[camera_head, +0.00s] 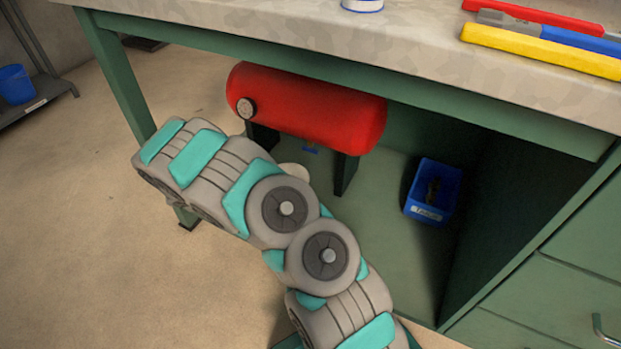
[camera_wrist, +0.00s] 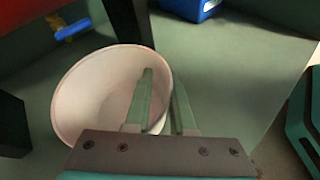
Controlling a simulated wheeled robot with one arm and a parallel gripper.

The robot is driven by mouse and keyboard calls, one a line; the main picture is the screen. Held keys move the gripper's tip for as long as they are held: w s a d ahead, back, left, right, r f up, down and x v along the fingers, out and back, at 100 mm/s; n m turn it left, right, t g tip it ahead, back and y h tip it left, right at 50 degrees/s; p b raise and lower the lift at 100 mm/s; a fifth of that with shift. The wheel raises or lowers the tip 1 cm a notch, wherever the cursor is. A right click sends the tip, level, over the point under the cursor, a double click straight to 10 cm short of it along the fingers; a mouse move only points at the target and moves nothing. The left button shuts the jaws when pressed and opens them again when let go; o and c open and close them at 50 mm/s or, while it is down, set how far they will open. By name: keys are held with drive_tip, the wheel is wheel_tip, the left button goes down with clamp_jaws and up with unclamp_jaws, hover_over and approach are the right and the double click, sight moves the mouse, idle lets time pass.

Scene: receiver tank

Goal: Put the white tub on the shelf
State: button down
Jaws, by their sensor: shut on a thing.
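The white tub (camera_wrist: 85,90) is a round, open, empty tub in the wrist view. My gripper (camera_wrist: 164,82) is shut on its right rim, one finger inside the wall and one outside. In the head view only a small pale piece of the tub (camera_head: 294,171) shows behind my arm, below the red tank (camera_head: 320,112); my gripper is hidden there. Whether the tub touches the green surface below it (camera_head: 385,245) I cannot tell. A grey shelf (camera_head: 45,98) stands at the far left, with a blue bucket (camera_head: 16,84) on it.
The red tank stands on dark legs (camera_head: 346,174) under the workbench top (camera_head: 400,35), close to the tub. A blue valve (camera_wrist: 72,30) is beyond the tub. A blue bin (camera_head: 433,190) stands to the right. The bench leg (camera_head: 115,75) is left; open floor lies beyond.

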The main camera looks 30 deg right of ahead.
drive_tip(key=shift+s+d+f+m, duration=0.2)
drive_tip(key=shift+s+f+m, duration=0.15)
drive_tip(key=shift+f, duration=0.2)
drive_tip(key=shift+d+f+g, duration=0.1)
drive_tip(key=shift+d+g, duration=0.15)
drive_tip(key=shift+g, duration=0.15)
drive_tip(key=w+d, duration=0.3)
drive_tip(key=d, duration=0.1)
drive_tip(key=w+d+f, duration=0.1)
drive_tip(key=w+d, duration=0.2)
drive_tip(key=d, duration=0.1)
drive_tip(key=w+d+b, duration=0.1)
drive_tip(key=w+d, duration=0.2)
drive_tip(key=d, duration=0.1)
drive_tip(key=shift+w+d+f, duration=0.15)
drive_tip(key=shift+w+f, duration=0.1)
drive_tip(key=shift+f, duration=1.75)
drive_tip(key=c, duration=0.7)
unclamp_jaws()
drive_tip(key=shift+c, duration=0.2)
drive_tip(key=v, duration=1.2)
